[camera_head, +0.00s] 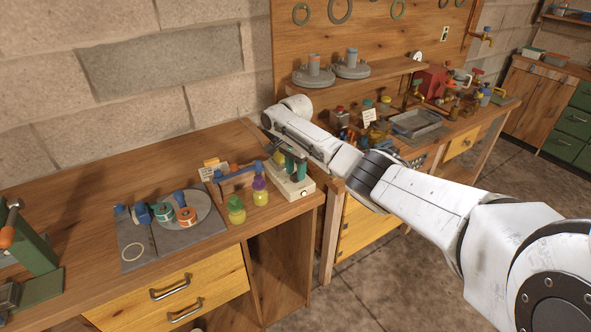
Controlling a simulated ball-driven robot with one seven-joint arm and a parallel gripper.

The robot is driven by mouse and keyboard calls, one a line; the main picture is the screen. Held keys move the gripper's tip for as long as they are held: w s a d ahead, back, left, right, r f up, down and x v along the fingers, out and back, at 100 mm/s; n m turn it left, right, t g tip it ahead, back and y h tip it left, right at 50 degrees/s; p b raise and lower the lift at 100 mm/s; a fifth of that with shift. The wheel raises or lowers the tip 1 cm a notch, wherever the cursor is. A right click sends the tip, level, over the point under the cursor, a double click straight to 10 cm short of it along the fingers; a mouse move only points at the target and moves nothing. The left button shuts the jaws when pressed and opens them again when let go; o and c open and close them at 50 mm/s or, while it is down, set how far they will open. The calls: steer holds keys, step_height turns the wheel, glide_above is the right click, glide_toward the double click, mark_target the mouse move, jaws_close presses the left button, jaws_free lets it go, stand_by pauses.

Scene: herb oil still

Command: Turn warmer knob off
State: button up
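A small white device (290,187) stands at the right end of the near wooden bench, and it looks like the warmer. A small round pale knob (304,192) shows on its front face; its setting is too small to read. A dark green object (294,166) stands on top of the device. My white arm reaches in from the lower right, and its far end is bent just behind and above the device. My gripper's fingertips cannot be made out there, so I cannot tell whether they are open or touching anything.
Left of the device are a yellow-green bottle (236,210), a purple-capped bottle (260,192) and a wooden rack (235,180). A grey mat (147,243) holds tape-like rolls. A second bench (455,128) with a grey tray (417,124) stands beyond my arm.

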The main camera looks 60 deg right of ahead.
steer(key=shift+f, duration=0.1)
jaws_close()
stand_by(0.3)
